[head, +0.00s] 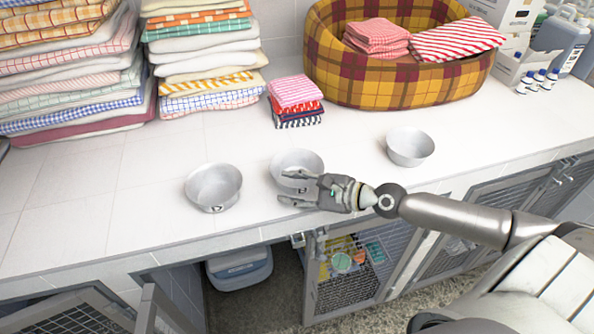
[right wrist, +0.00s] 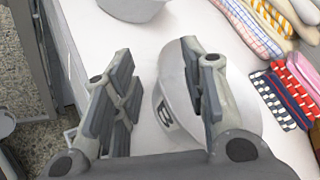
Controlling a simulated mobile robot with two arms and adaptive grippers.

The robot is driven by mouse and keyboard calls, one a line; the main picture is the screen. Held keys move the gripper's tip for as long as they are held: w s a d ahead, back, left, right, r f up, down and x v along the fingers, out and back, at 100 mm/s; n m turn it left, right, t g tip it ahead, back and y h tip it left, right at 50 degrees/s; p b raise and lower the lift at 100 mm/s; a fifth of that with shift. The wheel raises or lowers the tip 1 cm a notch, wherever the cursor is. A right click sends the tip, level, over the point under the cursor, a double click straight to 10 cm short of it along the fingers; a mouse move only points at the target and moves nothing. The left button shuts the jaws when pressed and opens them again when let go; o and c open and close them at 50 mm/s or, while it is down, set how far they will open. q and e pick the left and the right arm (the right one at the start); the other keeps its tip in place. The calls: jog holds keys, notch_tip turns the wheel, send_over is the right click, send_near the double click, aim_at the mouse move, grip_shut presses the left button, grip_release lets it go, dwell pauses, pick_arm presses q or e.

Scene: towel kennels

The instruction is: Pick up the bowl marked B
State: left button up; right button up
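The bowl marked B (head: 297,160) is a grey metal bowl standing upright on the white counter, the middle one of three. In the right wrist view, a dark letter that looks like B shows on the bowl's side (right wrist: 174,88). My right gripper (head: 284,187) is open and empty at the bowl's near side; its upper finger overlaps the bowl's lower wall in the head view. In the right wrist view, the right finger of the gripper (right wrist: 157,52) covers part of the bowl. I cannot tell whether they touch. My left gripper is not in view.
Another bowl (head: 213,187), its mark looking like D, stands to the left; a third bowl (head: 410,146) stands to the right. Small folded cloths (head: 296,101), towel stacks (head: 203,60) and a plaid pet bed (head: 400,82) lie behind. The counter's front edge is close to my gripper.

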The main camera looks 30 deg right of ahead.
jog(key=shift+w+a+f, duration=0.1)
jog(key=shift+w+a, duration=0.15)
jog(key=shift+w, duration=0.05)
jog(key=shift+c, duration=0.4)
grip_shut()
